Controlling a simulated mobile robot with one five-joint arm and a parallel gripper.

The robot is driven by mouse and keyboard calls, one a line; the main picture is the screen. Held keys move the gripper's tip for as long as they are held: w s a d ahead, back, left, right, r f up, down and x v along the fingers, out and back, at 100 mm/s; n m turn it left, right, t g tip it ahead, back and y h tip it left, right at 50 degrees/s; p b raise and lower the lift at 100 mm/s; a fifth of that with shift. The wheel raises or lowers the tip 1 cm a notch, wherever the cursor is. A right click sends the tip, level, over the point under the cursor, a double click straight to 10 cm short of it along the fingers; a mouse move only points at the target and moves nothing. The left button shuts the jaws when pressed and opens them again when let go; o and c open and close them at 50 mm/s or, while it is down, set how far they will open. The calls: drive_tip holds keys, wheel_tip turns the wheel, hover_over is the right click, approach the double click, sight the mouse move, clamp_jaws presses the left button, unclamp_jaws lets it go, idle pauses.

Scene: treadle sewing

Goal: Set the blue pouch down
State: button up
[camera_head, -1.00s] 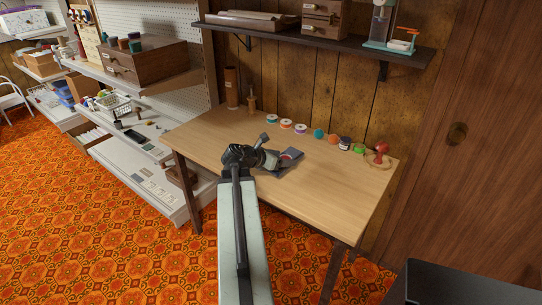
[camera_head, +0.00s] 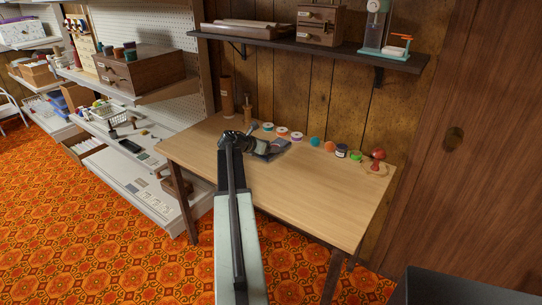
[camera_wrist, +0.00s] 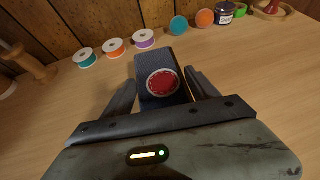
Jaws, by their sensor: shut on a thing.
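The blue pouch (camera_wrist: 153,62) is dark blue with a round red patch edged in white. In the wrist view it sits between the two dark fingers of my gripper (camera_wrist: 161,78), which is shut on it. In the head view the pouch (camera_head: 275,147) shows as a small dark shape at the end of my gripper (camera_head: 262,147), over the back left part of the wooden table (camera_head: 300,187). The pouch is close to the tabletop; I cannot tell whether it touches. My gripper hides its near end.
Several thread spools, including a purple one (camera_wrist: 144,39) and a teal one (camera_wrist: 85,57), line the table's back just beyond the pouch. A red-knobbed object (camera_head: 377,160) stands at the right end. A shelf (camera_head: 310,48) hangs above. The table's middle and front are clear.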

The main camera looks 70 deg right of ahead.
drive_tip(key=shift+f+b, duration=2)
drive_tip(key=shift+r, duration=0.25)
drive_tip(key=o, duration=1.9)
drive_tip(key=shift+f, duration=0.1)
